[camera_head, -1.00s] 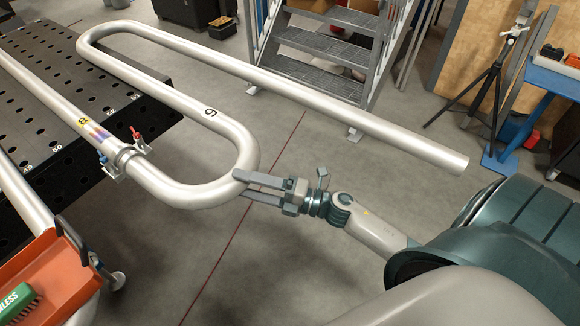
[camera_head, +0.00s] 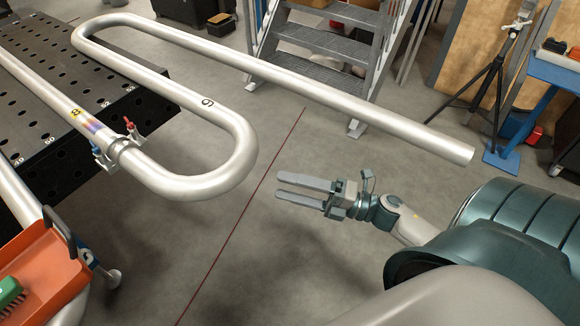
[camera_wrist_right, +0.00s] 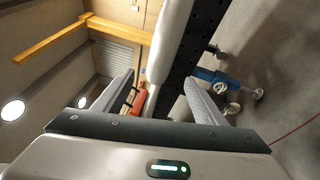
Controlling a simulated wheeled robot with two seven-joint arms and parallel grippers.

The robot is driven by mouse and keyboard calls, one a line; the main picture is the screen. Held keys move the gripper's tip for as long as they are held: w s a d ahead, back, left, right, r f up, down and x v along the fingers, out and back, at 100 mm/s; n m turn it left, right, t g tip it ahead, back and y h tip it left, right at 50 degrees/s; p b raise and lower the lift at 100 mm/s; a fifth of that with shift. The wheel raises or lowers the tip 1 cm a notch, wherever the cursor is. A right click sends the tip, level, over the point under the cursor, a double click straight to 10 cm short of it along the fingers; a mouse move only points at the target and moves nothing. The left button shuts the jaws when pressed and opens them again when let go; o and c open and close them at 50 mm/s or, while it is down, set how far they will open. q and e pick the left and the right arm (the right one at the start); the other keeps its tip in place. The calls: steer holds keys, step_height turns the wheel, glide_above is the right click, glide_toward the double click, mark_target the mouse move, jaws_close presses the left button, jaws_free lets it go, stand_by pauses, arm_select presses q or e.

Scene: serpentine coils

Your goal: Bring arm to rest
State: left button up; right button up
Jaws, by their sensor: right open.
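My right gripper (camera_head: 305,190) is open and empty in the head view. It is over the grey floor, to the right of the lower bend of the silver serpentine pipe (camera_head: 240,150) and apart from it. In the right wrist view the two fingers (camera_wrist_right: 163,95) stand apart, with a length of pale pipe (camera_wrist_right: 172,45) beyond them. My right arm comes in from the right. My left gripper does not show.
A black perforated table (camera_head: 150,105) carries the pipe at left. A red-handled clamp (camera_head: 130,128) grips it. An orange tray (camera_head: 40,270) with a green brush (camera_head: 10,291) is at lower left. Metal steps (camera_head: 325,45) and a tripod (camera_head: 495,75) stand behind. The floor around the gripper is clear.

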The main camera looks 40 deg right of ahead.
stand_by(0.4)
steer(key=d+f+m+h, duration=0.2)
steer(key=f+m+h, duration=0.3)
steer(key=f+m, duration=0.7)
steer(key=d+f+m+h, duration=0.2)
steer(key=f+m+h, duration=0.3)
steer(key=f, duration=1.3)
steer(key=s+a+f+m+g, duration=0.4)
steer(key=s+a+f, duration=0.2)
steer(key=s+f, duration=0.4)
steer(key=s+a+f+m+g+h, duration=0.1)
steer(key=s+a+f+m+g, duration=0.3)
steer(key=f, duration=1.1)
steer(key=s+a, duration=0.3)
steer(key=s, duration=0.3)
steer(key=shift+m+h, duration=0.3)
steer(key=shift+w+d+r, duration=0.1)
